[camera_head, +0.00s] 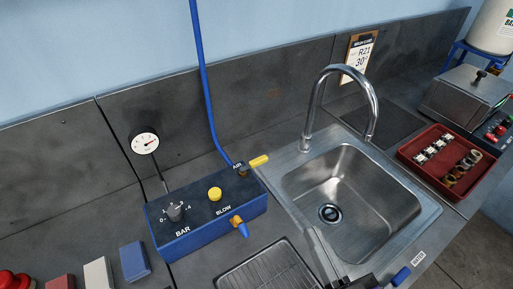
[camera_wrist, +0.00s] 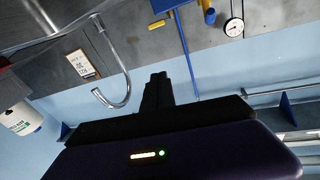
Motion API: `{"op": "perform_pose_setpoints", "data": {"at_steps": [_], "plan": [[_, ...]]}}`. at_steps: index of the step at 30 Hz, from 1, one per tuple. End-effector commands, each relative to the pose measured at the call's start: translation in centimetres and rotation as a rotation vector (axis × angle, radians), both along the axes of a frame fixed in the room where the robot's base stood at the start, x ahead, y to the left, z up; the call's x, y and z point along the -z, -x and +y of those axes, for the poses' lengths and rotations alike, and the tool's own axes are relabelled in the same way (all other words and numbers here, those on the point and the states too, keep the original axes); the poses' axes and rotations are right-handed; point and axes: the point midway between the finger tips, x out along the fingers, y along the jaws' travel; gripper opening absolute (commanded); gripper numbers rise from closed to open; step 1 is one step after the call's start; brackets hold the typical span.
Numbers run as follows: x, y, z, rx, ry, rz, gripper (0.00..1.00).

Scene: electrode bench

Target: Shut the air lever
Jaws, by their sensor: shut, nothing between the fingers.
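The air lever (camera_head: 259,160) is a short yellow handle at the back right corner of the blue air box (camera_head: 207,231), beside the "AIR" label. It sticks out to the right, crosswise to the blue hose (camera_head: 214,126) that comes down to that corner. In the wrist view the yellow lever (camera_wrist: 157,25) shows near the top, left of the hose (camera_wrist: 185,50). My gripper (camera_wrist: 157,77) is shut and empty in the wrist view, apart from the lever.
A round gauge (camera_head: 145,143) stands behind the box. The box carries a black knob (camera_head: 176,212), a yellow button (camera_head: 215,194) and a nozzle (camera_head: 239,227). A sink (camera_head: 354,191) with a tall tap (camera_head: 314,105) lies to the right. A red tray (camera_head: 430,173) is beyond.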

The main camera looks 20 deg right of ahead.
Motion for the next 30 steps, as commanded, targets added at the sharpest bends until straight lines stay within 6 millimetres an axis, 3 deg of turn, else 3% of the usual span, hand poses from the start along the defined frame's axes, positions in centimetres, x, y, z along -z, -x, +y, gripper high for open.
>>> {"op": "perform_pose_setpoints", "data": {"at_steps": [3,18,24,30], "plan": [[-1.8,-4.6,0.1,-0.001,-0.05,-0.063,0.0],[-9.3,-22.8,2.7,-0.181,-0.184,-0.092,0.0],[-12.7,-28.9,4.3,-0.289,-0.168,-0.014,0.0],[-15.3,-33.6,5.6,-0.382,-0.106,0.126,0.0]]}}
